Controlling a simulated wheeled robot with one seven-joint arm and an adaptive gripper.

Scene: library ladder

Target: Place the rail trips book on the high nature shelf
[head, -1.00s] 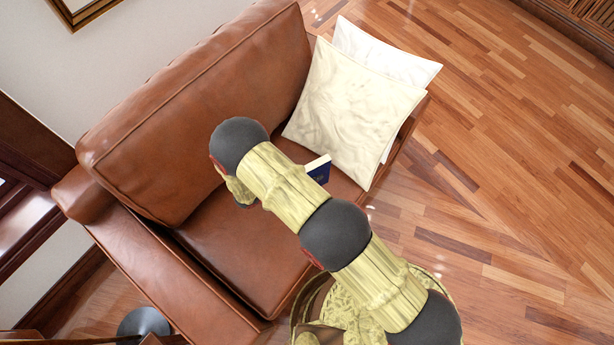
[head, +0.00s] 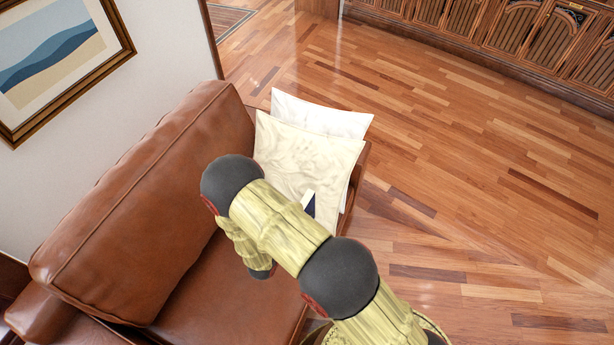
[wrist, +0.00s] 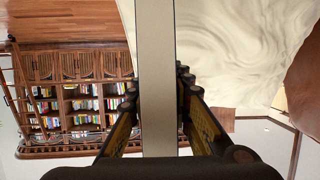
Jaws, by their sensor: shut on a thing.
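The book shows in the head view as a small dark blue cover with a white page edge (head: 308,203), in front of the cream pillow. My arm partly hides it, and its title cannot be read. In the wrist view it is a pale upright strip (wrist: 156,40) between the fingers. My gripper (wrist: 158,88) is shut on it, with a finger on each side. In the head view my arm hides the gripper. The high nature shelf cannot be picked out; a bookcase with several colourful books (wrist: 75,108) stands far off in the wrist view.
A brown leather sofa (head: 150,200) is under and beside my arm. A cream pillow (head: 305,150) and a white pillow (head: 335,118) lean at its far end. Open wood floor (head: 480,170) extends right. Wooden cabinets (head: 500,35) line the back; a framed picture (head: 60,60) hangs left.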

